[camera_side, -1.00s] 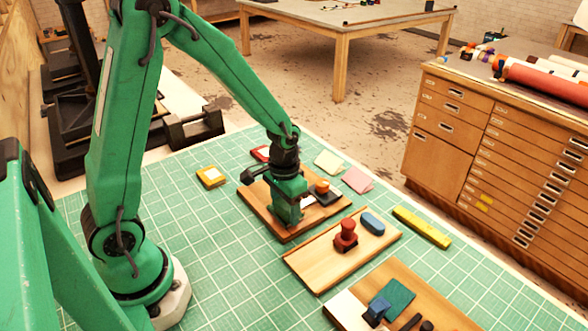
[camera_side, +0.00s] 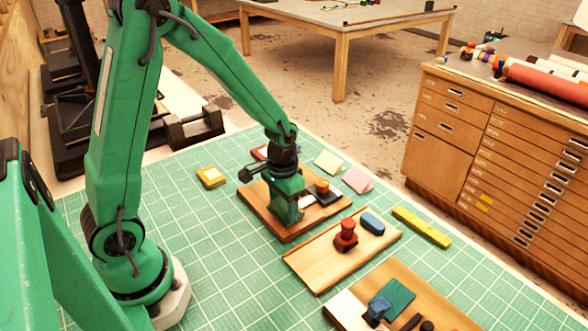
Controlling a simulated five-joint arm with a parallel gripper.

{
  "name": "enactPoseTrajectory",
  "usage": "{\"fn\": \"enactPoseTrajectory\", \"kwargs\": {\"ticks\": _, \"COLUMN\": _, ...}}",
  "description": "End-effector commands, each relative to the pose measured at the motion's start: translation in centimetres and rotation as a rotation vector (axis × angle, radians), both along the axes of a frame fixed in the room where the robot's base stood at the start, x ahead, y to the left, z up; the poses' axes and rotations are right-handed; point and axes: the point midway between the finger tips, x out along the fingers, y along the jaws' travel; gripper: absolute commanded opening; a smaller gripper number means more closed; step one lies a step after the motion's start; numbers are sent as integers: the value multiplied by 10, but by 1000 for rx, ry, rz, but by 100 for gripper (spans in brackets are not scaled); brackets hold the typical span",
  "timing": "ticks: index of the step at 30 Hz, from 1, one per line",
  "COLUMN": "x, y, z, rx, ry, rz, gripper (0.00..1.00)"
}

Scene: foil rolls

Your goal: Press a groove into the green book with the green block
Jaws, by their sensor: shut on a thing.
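My gripper (camera_side: 287,200) is low over the back wooden board (camera_side: 262,214), pointing down. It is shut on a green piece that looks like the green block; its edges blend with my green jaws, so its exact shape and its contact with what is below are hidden. A flat teal-green piece (camera_side: 399,293), which may be the green book, lies on the front wooden board (camera_side: 448,322), well apart from my gripper. A blue block (camera_side: 377,310) stands at its left edge.
A dark flat piece with an orange-topped block (camera_side: 322,186) is just right of my gripper. The middle board (camera_side: 318,267) carries a red block (camera_side: 346,236) and a blue piece (camera_side: 373,223). Yellow pieces (camera_side: 211,176) (camera_side: 421,227) lie on the green mat (camera_side: 220,250), whose left front is clear.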

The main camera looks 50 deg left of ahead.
Motion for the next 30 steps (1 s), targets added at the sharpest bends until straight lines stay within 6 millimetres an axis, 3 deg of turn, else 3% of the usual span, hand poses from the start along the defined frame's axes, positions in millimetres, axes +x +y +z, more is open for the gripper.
{"fn": "enactPoseTrajectory", "kwargs": {"ticks": 30, "x": 0, "y": 8, "z": -2, "rx": 0, "ry": 1, "rz": 1, "gripper": 40}}
